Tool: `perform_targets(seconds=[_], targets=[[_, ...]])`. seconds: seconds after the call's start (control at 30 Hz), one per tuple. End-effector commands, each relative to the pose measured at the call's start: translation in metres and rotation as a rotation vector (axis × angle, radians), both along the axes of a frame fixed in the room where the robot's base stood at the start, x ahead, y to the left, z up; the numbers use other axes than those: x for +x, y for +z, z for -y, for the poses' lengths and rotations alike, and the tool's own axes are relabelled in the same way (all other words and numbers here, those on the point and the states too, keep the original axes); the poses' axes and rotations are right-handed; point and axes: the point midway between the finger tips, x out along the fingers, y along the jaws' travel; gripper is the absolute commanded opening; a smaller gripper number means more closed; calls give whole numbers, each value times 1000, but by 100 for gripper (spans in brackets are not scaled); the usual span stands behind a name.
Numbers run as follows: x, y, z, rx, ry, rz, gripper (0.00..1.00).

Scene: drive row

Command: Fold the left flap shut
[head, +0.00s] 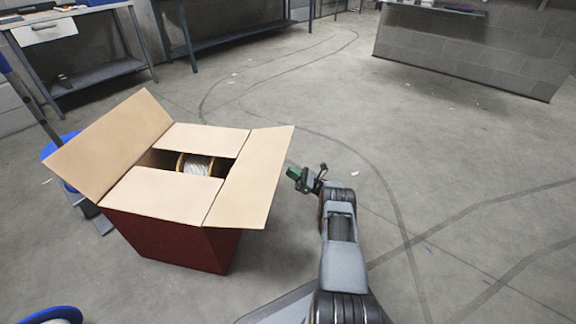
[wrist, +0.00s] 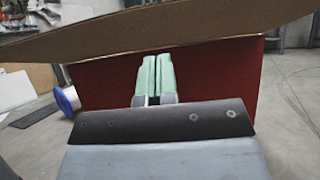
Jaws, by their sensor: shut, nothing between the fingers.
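A dark red box (head: 165,238) stands on the floor left of centre in the head view. Its left flap (head: 112,145) stands open, slanting up and outward to the left. The near flap (head: 160,193) and far flap (head: 203,138) lie folded inward. The right flap (head: 252,178) is open and leans outward. A spool (head: 196,164) of pale wire shows in the gap between the flaps. My gripper (head: 303,178) is right of the box, apart from the right flap. In the wrist view its green fingers (wrist: 153,78) are together and empty, before the red wall (wrist: 215,80), under a flap's edge (wrist: 190,30).
Blue-ended objects stand left of the box (head: 55,146) and at the bottom left (head: 50,315). A workbench (head: 95,72) is at the back left, a block wall (head: 460,50) at the back right. The floor right of my arm is clear.

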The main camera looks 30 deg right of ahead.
Motion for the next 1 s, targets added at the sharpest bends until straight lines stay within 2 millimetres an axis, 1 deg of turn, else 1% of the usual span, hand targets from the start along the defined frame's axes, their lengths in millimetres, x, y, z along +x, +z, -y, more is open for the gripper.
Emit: perform_targets(seconds=[0.03,0.1,0.2,0.37,0.57,0.87,1.0], targets=[[5,5,-7,0,2,0,0],[5,16,-6,-1,-1,1,0],[7,26,-8,-1,-1,0,0],[8,36,-10,-1,0,-1,0],[9,41,-12,0,0,-2,0],[9,42,-14,-1,1,-3,0],[10,48,-14,-21,4,-17,0]])
